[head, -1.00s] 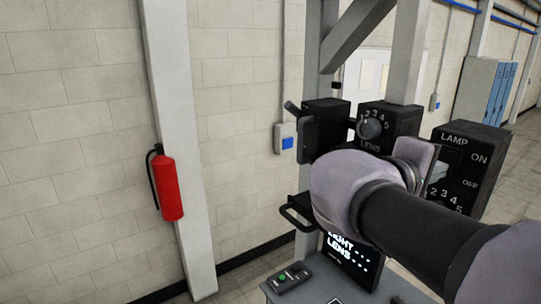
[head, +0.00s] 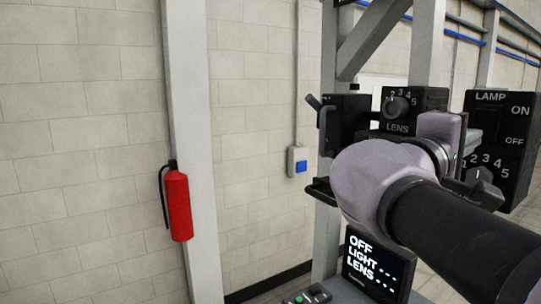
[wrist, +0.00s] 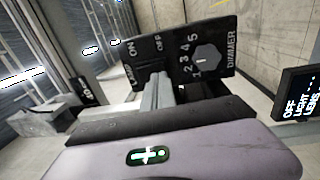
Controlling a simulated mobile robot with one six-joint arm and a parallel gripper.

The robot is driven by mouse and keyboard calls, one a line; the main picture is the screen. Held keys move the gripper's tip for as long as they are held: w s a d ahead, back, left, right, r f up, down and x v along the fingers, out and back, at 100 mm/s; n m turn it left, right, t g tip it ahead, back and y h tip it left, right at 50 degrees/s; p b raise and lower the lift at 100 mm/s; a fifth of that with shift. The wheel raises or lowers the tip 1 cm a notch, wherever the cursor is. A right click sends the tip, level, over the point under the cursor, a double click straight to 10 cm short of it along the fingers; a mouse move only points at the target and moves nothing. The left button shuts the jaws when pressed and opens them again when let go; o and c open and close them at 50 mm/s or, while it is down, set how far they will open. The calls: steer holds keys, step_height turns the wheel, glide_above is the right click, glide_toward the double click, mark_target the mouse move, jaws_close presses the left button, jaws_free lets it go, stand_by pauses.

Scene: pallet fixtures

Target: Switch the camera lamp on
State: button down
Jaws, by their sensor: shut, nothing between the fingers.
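The black lamp box (head: 512,170) stands at the right in the head view, marked LAMP, ON and OFF above a numbered knob (head: 484,178). In the wrist view the lamp box (wrist: 178,52) shows ON and OFF at left and the dimmer knob (wrist: 206,58) at right. My gripper (wrist: 157,82) is shut and empty, its fingers pointing at the box near the OFF label and the low numbers. Contact cannot be told. The screen (head: 372,264) reads OFF, with dashes after LIGHT and LENS.
A black lens box (head: 428,98) with a numbered knob stands left of the lamp box, on a grey frame. A small box with a green button (head: 307,298) lies below. A red extinguisher (head: 178,206) hangs on a post at left. A wall box with a blue front (head: 298,162) is behind.

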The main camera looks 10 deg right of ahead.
steer(key=shift+r+b+v, duration=0.5)
steer(key=shift+r+v, duration=0.1)
steer(key=shift+v, duration=5.4)
steer(key=s+f+g+y+b, duration=0.1)
steer(key=f+y+b, duration=0.25)
steer(key=f, duration=0.75)
steer(key=s+f+m+g+y+b, duration=0.15)
steer(key=f+b, duration=0.25)
steer(key=f, duration=0.7)
steer(key=s+f+y+b, duration=0.1)
steer(key=f+y+b, duration=0.25)
steer(key=f, duration=0.75)
steer(key=s+a+f+m+y+b, duration=0.1)
steer(key=a+f+m+y+b, duration=0.1)
steer(key=a+f, duration=0.4)
steer(key=s+a+f+m+y+b, duration=0.2)
steer(key=a+f+y+b, duration=0.3)
steer(key=f, duration=0.8)
steer(key=s+a+f+m+y+b, duration=0.2)
steer(key=a+f+m+y+b, duration=0.1)
steer(key=a+f+b, duration=0.4)
step_height(320, 180, down, 3)
steer(key=shift+s+t+y, duration=0.25)
steer(key=shift+t+y, duration=0.1)
steer(key=shift+y, duration=0.2)
steer(key=shift+a+m, duration=0.15)
steer(key=shift+m, duration=0.1)
